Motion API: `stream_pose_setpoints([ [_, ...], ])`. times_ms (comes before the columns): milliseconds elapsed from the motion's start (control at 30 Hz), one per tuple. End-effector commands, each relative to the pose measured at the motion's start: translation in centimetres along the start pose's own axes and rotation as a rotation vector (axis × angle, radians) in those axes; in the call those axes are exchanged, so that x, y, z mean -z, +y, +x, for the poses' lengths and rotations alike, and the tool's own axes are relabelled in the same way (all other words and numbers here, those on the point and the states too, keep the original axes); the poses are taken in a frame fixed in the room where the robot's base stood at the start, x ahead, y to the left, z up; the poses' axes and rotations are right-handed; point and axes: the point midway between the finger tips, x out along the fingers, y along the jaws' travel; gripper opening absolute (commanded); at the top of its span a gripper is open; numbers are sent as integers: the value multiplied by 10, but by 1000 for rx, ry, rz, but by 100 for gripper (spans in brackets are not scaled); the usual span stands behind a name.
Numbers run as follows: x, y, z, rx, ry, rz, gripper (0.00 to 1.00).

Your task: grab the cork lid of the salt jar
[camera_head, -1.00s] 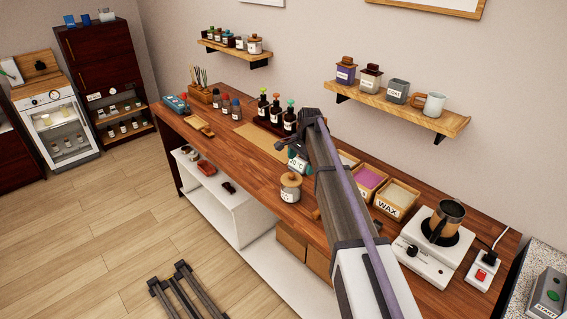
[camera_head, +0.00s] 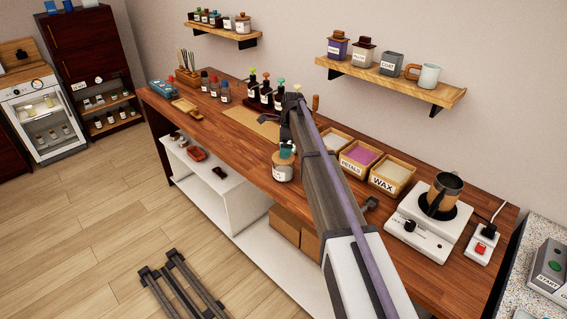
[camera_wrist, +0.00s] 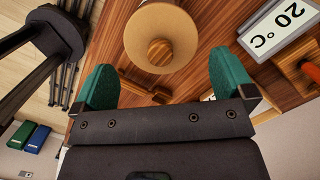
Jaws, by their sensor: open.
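The salt jar (camera_head: 283,174), a pale jar with a white label too small to read, stands near the front edge of the wooden counter. Its round cork lid (camera_wrist: 180,25) with a darker knob (camera_wrist: 160,51) shows from above in the wrist view. My gripper (camera_wrist: 163,80) is open, with one green finger to each side of the lid's near edge. The knob lies a little beyond the fingertips, roughly midway between them. In the head view my gripper (camera_head: 287,150) is right above the jar and hides most of the lid. Contact cannot be told.
A 20 °C display (camera_wrist: 283,25) is close to the right in the wrist view. Wooden boxes marked petals (camera_head: 356,160) and wax (camera_head: 391,177) stand right of my arm. Dark dropper bottles (camera_head: 265,93) stand behind. The counter left of the jar is fairly clear.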

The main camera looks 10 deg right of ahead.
Motion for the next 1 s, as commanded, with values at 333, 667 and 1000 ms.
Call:
stream_pose_setpoints([
  [333,0,0,41,0,0,-1,100],
  [667,0,0,41,0,0,-1,76],
  [1000,0,0,36,0,0,-1,69],
])
